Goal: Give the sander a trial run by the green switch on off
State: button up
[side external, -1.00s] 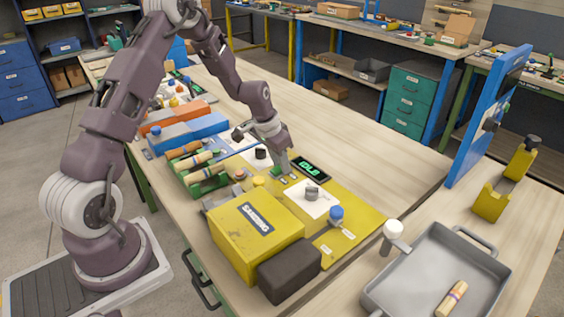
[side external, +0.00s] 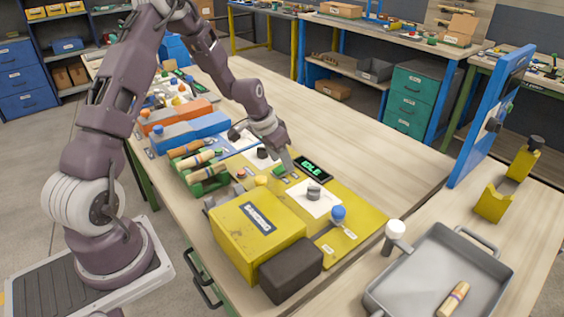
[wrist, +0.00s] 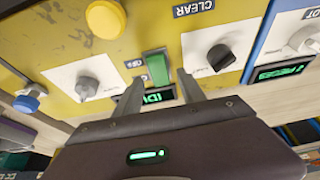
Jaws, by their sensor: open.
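The green switch (side external: 279,171) sits on the yellow panel (side external: 358,229) of the sander station, with an OFF label beside it. In the wrist view the green switch (wrist: 157,70) stands between my gripper's two fingertips, with a visible gap at each side. My gripper (side external: 288,166) is open and low over the panel; it also shows in the wrist view (wrist: 158,79). The display (side external: 312,169) behind the switch reads IDLE. The yellow box (side external: 232,243) labelled SANDING stands at the panel's front.
A black knob (wrist: 219,56) and an orange-yellow button (wrist: 105,18) lie close to the switch. A grey knob (side external: 313,192) and a blue knob (side external: 338,214) are on the same panel. The bench top (side external: 370,150) behind is clear. A grey tray (side external: 480,238) stands at right.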

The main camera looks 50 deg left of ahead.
aim_at(275, 172)
jog(key=v, duration=0.5)
jog(key=shift+s+r, duration=0.1)
jog(key=shift+r, duration=0.15)
jog(key=s+d+r, duration=0.5)
jog(key=d+r, duration=0.2)
jog(key=r, duration=0.3)
jog(key=s+d+r, duration=0.2)
jog(key=s+d, duration=0.1)
jog(key=s, duration=0.4)
jog(key=s+d+r+t, duration=0.1)
jog(key=s+d+r, duration=0.2)
jog(key=s, duration=0.5)
jog(key=s+d+r, duration=0.3)
jog(key=s, duration=0.5)
jog(key=shift+r, duration=0.15)
jog(key=shift+d, duration=0.1)
